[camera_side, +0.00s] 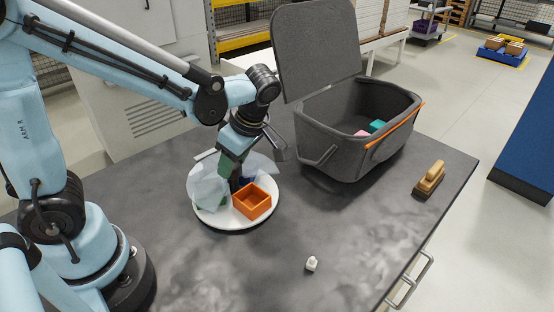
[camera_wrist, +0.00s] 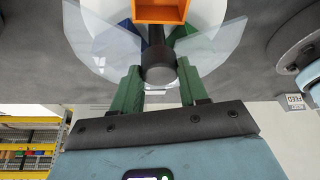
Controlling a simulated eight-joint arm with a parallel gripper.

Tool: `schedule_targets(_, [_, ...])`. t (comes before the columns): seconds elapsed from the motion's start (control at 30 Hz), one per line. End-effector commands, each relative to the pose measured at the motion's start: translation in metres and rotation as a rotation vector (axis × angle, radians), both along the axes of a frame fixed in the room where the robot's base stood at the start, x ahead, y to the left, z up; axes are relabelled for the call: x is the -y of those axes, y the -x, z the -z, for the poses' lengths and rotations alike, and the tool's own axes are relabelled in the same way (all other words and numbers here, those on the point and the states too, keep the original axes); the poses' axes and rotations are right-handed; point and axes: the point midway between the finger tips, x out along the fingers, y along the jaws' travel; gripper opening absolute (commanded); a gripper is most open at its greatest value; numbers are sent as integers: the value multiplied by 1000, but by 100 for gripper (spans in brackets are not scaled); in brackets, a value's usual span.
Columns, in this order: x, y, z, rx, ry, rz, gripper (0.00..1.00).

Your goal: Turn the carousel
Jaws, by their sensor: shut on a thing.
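The carousel (camera_side: 232,222) is a round white turntable on the dark table, with clear upright panels (camera_side: 207,188) between its sectors. An orange open box (camera_side: 252,201) sits on it at the front right, and it also shows at the top of the wrist view (camera_wrist: 160,10). Blue (camera_wrist: 152,45) and green (camera_wrist: 183,35) parts show behind the panels. My gripper (camera_side: 235,180) points down over the carousel's middle. Its green fingers are shut on the dark central knob (camera_wrist: 160,75), one on each side. In the side view the knob is mostly hidden by the fingers and panels.
A grey lidded bin (camera_side: 345,135) stands open behind and right, holding pink and teal pieces, with an orange strip (camera_side: 395,130) on its rim. A wooden-handled brush (camera_side: 430,180) lies at the right edge. A small white object (camera_side: 311,263) stands in front; table around it is clear.

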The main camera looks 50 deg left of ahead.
Motion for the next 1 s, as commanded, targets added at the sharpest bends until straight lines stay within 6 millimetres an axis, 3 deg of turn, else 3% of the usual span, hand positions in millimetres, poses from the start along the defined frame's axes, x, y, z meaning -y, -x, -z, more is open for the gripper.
schedule_targets(1.0, [-4,-4,1,3,3,-907,0])
